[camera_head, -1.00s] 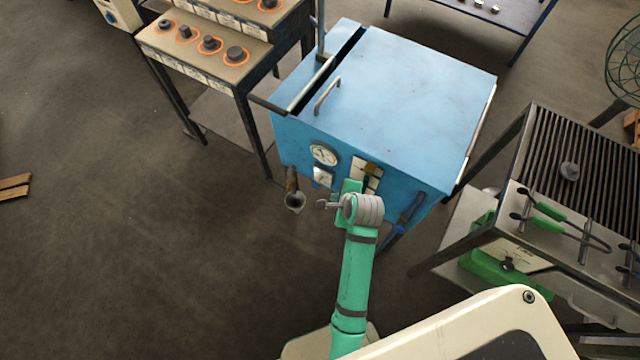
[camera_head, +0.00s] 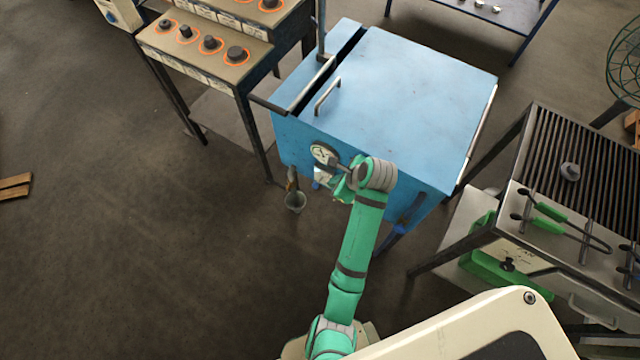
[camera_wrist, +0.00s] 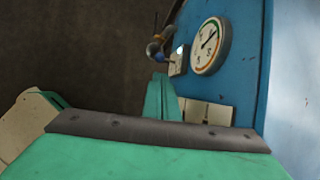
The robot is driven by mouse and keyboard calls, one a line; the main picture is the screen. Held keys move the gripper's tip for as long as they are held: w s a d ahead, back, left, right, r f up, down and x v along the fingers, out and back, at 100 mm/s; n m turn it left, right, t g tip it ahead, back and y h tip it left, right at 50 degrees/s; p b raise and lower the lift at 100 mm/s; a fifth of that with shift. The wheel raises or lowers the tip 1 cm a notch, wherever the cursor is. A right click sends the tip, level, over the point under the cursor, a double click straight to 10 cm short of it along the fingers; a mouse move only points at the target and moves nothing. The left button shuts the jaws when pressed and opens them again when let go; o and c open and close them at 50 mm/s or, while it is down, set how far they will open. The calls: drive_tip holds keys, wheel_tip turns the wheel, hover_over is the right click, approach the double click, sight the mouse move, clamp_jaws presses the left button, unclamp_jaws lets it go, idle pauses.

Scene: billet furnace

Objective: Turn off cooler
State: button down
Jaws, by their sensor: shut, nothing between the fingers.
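The cooler is a blue box (camera_head: 400,95) with a flat lid and a grey handle (camera_head: 327,96), in the middle of the head view. A round white gauge (camera_head: 323,154) is on its front; it also shows in the wrist view (camera_wrist: 208,46). White plates (camera_wrist: 210,112) sit below the gauge in the wrist view, partly hidden by my arm. My gripper (camera_head: 335,165) is shut and empty, close in front of the gauge. I cannot tell whether it touches the front.
A pipe with an open end (camera_head: 295,200) sticks out at the cooler's lower left. A panel with several dark knobs (camera_head: 212,43) stands at the left. A slatted table (camera_head: 575,140) with green-handled tools stands at the right. The floor at the left is mostly clear.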

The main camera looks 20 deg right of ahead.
sight(317, 185)
drive_tip(key=x, duration=1.3)
drive_tip(key=shift+w+a+f, duration=0.15)
drive_tip(key=shift+a+f, duration=0.05)
drive_tip(key=shift+d, duration=0.2)
drive_tip(key=shift+a, duration=0.1)
